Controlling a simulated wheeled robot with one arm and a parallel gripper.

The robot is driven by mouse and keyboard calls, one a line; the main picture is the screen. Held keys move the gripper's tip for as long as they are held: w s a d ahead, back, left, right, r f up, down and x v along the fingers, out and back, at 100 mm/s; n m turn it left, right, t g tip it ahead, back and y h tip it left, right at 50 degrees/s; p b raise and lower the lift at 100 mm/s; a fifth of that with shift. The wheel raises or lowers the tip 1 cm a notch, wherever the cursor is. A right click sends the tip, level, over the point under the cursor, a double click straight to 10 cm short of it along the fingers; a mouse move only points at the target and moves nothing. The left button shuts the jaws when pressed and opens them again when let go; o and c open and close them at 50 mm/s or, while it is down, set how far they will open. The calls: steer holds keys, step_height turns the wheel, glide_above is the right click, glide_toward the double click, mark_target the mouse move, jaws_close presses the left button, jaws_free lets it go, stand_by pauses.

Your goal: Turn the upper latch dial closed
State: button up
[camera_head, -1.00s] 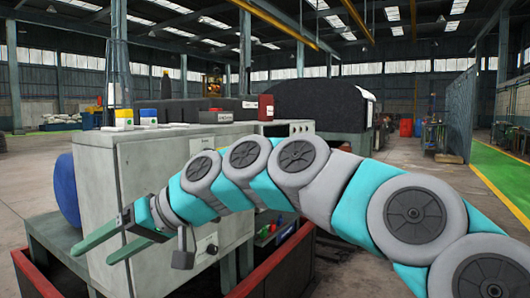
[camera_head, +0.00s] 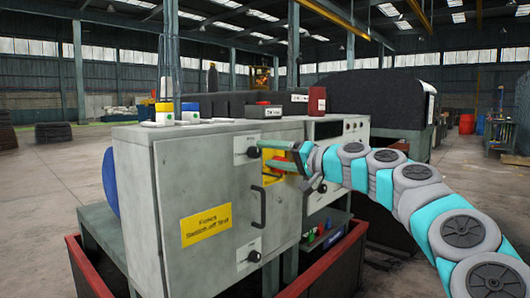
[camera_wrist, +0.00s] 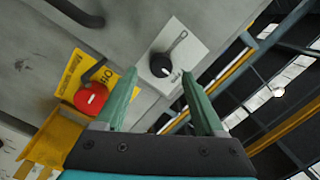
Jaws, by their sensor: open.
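The upper latch dial (camera_head: 252,152) is a black knob on a white plate, high on the grey cabinet door (camera_head: 190,195). In the wrist view my gripper (camera_wrist: 159,72) appears short of the dial; contact cannot be told. The lower dial (camera_head: 254,256) is near the door's bottom.
A black door handle (camera_head: 259,206) is between the dials. A red knob (camera_wrist: 91,98) on a yellow plate sits beside the upper dial, partly behind my fingers in the head view. A red-edged tray (camera_head: 325,262) surrounds the cabinet's base. Boxes stand on top.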

mark_target(254, 153)
steer(key=shift+x, duration=1.35)
jaws_close()
